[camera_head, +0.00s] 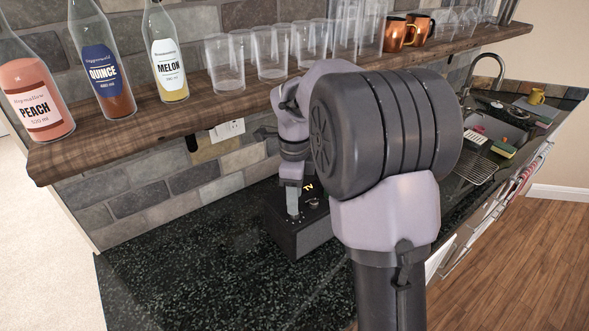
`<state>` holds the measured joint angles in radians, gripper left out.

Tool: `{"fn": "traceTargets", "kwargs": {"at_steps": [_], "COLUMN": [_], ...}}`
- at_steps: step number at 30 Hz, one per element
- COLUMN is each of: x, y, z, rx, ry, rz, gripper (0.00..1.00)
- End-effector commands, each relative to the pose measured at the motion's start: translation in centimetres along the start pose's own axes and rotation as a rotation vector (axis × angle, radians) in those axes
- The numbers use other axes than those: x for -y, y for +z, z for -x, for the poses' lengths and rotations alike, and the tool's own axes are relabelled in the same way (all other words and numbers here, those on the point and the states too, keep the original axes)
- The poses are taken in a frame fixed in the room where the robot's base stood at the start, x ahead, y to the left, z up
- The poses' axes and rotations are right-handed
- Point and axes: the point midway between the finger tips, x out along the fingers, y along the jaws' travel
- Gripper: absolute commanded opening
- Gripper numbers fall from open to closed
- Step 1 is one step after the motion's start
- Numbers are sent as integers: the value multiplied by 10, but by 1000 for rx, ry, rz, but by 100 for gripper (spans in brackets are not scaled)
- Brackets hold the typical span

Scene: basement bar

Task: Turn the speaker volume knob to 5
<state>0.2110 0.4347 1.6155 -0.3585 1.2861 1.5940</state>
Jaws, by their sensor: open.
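The speaker (302,238) is a dark box on the black speckled counter, below the shelf. Its top face carries yellow lettering, of which "TV" shows, and a small round knob (314,203) near the right side. White marks show on the top around my gripper (293,212). My gripper points down at the left part of the speaker's top, at or just above the surface. Its jaws are small here, and whatever lies under or between them is hidden. I cannot tell whether it touches a knob. My arm hides the area right of the speaker.
A wooden shelf (150,118) above the counter holds bottles, clear glasses (224,62) and copper mugs (398,33). My arm passes close to its edge. The counter (190,265) is clear left of the speaker. A sink with a tap (487,66) lies at right.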

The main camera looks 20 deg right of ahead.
Motion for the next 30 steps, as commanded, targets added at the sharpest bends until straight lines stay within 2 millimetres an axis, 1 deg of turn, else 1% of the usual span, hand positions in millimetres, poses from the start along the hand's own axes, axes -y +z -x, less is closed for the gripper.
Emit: {"fn": "traceTargets", "kwargs": {"at_steps": [1, 6, 9, 12, 15, 17, 28, 30], "x": [1, 1, 1, 1, 0, 0, 0, -3], "y": [0, 0, 0, 0, 0, 0, 0, 0], "z": [24, 82, 107, 124, 133, 135, 134, 134], "rx": [2, 2, 1, 1, 0, 1, 0, 4], "ry": [-6, -5, -3, -3, -2, -1, -1, -6], "rz": [0, 0, -1, 0, 0, 0, 0, 20], "gripper": [44, 44, 44, 44, 44, 44, 44, 44]}}
